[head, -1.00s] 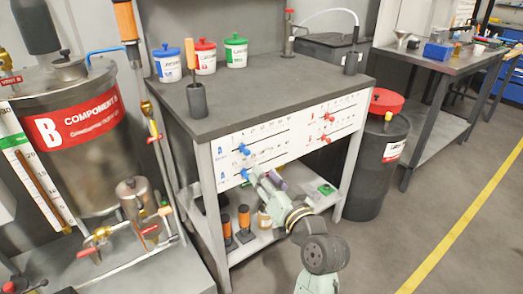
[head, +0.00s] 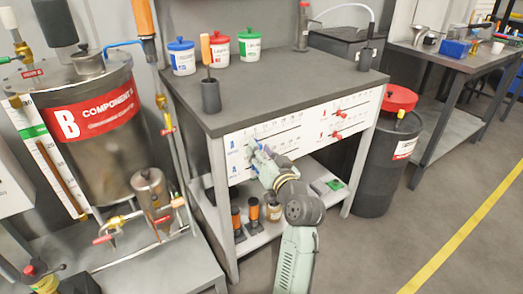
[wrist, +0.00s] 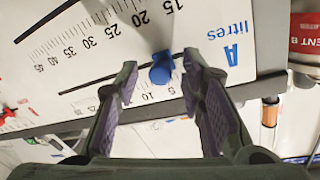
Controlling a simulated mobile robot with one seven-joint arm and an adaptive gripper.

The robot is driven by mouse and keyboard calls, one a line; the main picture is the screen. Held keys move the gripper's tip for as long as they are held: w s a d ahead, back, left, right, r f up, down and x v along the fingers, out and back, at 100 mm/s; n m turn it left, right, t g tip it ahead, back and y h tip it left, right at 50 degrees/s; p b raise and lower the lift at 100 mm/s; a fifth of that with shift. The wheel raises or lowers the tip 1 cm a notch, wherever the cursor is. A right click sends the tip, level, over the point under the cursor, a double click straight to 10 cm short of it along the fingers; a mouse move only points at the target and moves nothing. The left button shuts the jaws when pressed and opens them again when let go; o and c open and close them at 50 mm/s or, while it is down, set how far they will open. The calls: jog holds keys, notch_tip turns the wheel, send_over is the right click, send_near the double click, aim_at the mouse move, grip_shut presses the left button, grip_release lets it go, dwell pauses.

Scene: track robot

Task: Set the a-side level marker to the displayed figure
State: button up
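The white scale panel (head: 290,135) is on the front of the grey workbench. In the wrist view, the panel (wrist: 75,65) appears upside down, with a blue "A litres" label (wrist: 237,50) at right. A blue level marker (wrist: 162,68) sits near the printed 5 and 10. My gripper (wrist: 163,88) is open, with one finger on either side of the blue marker; I cannot tell whether they touch it. In the head view, my gripper (head: 256,152) is at the panel's left part and hides the blue markers. I cannot read a displayed figure.
Red markers (head: 338,125) are on the panel's right part. The bench top (head: 270,95) carries lidded pots (head: 182,56) and a dark cup with an orange-handled tool (head: 209,80). The component B tank (head: 95,125) stands at left, a dark drum (head: 385,165) at right. Open floor lies at right.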

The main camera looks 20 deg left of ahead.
grip_shut()
dwell(0.3)
dwell(0.5)
